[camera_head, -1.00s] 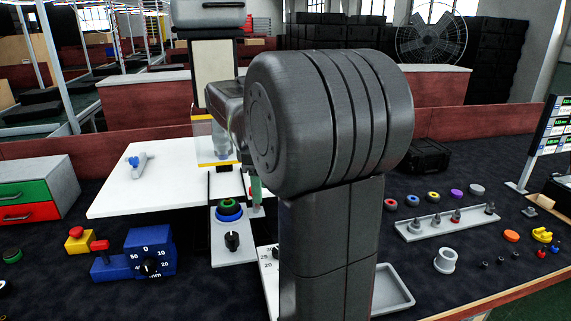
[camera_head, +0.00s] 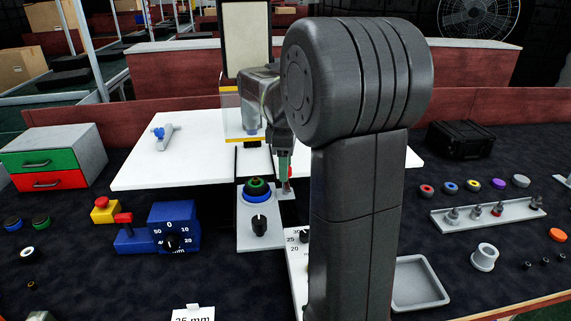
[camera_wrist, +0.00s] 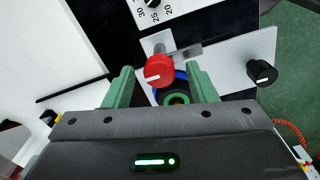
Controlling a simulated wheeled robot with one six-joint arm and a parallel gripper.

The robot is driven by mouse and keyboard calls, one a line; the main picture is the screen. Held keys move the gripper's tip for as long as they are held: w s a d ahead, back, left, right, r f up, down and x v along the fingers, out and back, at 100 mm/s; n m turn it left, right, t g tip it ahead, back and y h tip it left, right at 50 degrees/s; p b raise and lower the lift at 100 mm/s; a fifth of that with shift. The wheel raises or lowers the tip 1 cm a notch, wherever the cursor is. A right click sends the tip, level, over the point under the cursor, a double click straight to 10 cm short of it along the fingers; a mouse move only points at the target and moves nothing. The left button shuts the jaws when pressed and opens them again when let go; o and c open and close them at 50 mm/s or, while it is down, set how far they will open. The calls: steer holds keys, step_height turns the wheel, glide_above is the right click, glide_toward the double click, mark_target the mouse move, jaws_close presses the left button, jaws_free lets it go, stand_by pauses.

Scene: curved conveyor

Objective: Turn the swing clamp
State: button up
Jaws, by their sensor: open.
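A red knob (camera_wrist: 158,70) with a white line sits on a silver bar (camera_wrist: 181,53); this looks like the swing clamp. It stands beside a blue and green ring stack (camera_wrist: 178,98) on a white plate (camera_wrist: 225,62). The plate also shows in the head view (camera_head: 250,241), with the ring stack (camera_head: 257,190). My gripper (camera_wrist: 160,78) is open, with one green finger on each side of the red knob. I cannot tell whether they touch it. In the head view my gripper (camera_head: 285,173) points down near the stack, and my arm hides much around it.
A black knob (camera_wrist: 262,72) is on the same plate. A dial plate (camera_head: 297,262) stands close by. A blue dial box (camera_head: 174,229) and drawers (camera_head: 50,160) are at the left. A grey tray (camera_head: 420,284) and a post rack (camera_head: 478,221) are at the right.

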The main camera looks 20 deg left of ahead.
steer(key=c, duration=1)
steer(key=shift+m+p, duration=0.35)
steer(key=shift+m, duration=0.05)
steer(key=m+p, duration=0.2)
steer(key=shift+r+m, duration=0.15)
steer(key=shift+m, duration=0.25)
steer(key=m+p, duration=0.2)
steer(key=m, duration=0.3)
steer(key=shift+p, duration=0.35)
steer(key=m+p, duration=0.1)
steer(key=m, duration=0.4)
steer(key=m+p, duration=0.1)
steer(key=m, duration=0.3)
steer(key=shift+m+p, duration=0.3)
steer(key=shift+m, duration=0.1)
